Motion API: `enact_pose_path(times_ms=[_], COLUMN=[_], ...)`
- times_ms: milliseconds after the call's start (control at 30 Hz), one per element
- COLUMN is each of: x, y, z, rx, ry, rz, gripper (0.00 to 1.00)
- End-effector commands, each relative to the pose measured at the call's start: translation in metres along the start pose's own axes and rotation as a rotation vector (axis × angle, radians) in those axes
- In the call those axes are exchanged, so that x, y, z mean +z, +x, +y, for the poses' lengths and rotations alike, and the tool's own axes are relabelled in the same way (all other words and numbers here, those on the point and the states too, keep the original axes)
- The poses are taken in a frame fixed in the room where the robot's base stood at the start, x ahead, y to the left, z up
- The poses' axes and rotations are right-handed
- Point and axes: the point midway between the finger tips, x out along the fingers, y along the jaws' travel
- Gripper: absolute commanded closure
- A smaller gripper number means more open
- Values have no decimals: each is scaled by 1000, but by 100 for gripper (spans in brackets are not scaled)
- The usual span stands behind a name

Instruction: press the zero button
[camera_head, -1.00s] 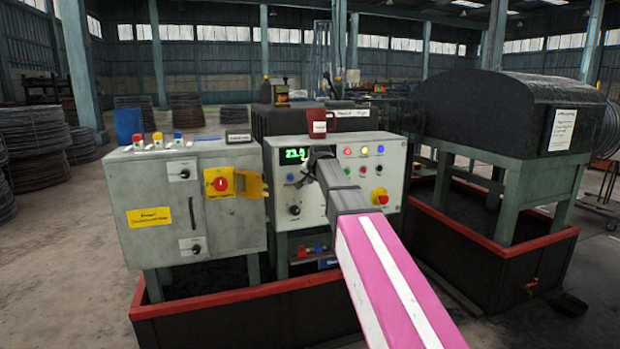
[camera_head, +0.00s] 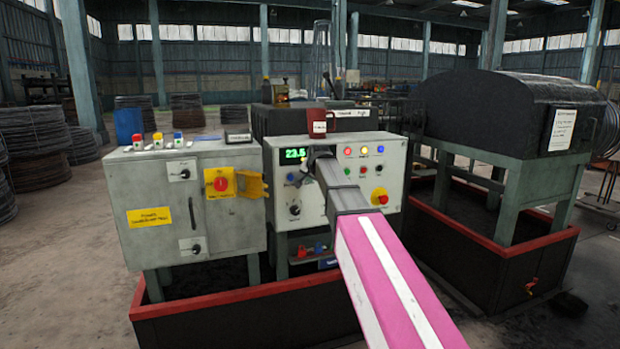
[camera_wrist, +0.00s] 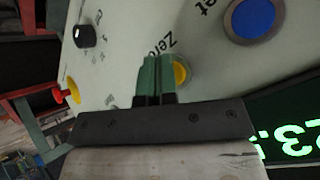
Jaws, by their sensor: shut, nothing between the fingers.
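The control panel (camera_head: 335,215) is a pale grey box with a green display (camera_head: 295,153) reading 23.5. In the wrist view, a yellow button (camera_wrist: 180,74) sits beside the printed word "Zero" (camera_wrist: 160,50), partly hidden behind my fingers. My gripper (camera_wrist: 157,62) has green fingers closed together with nothing between them. The fingertips overlap the yellow button's left side in the picture; I cannot tell whether they touch it or the panel. In the head view, my gripper (camera_head: 316,155) is at the panel just right of the display, and hides the yellow button.
A large blue button (camera_wrist: 252,18) and a black knob (camera_wrist: 87,36) flank the yellow button in the wrist view. A red mushroom button (camera_head: 380,196) is at the panel's lower right. A grey cabinet (camera_head: 150,190) is at left.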

Motion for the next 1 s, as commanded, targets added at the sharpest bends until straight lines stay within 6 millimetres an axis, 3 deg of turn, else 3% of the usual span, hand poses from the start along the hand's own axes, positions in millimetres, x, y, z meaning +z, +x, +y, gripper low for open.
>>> enact_pose_path(times_ms=[633,1000], x=[-2,6], y=[3,-8], z=[-2,6], rx=[0,0], ry=[0,0], rz=[1,1], gripper=[100,100])
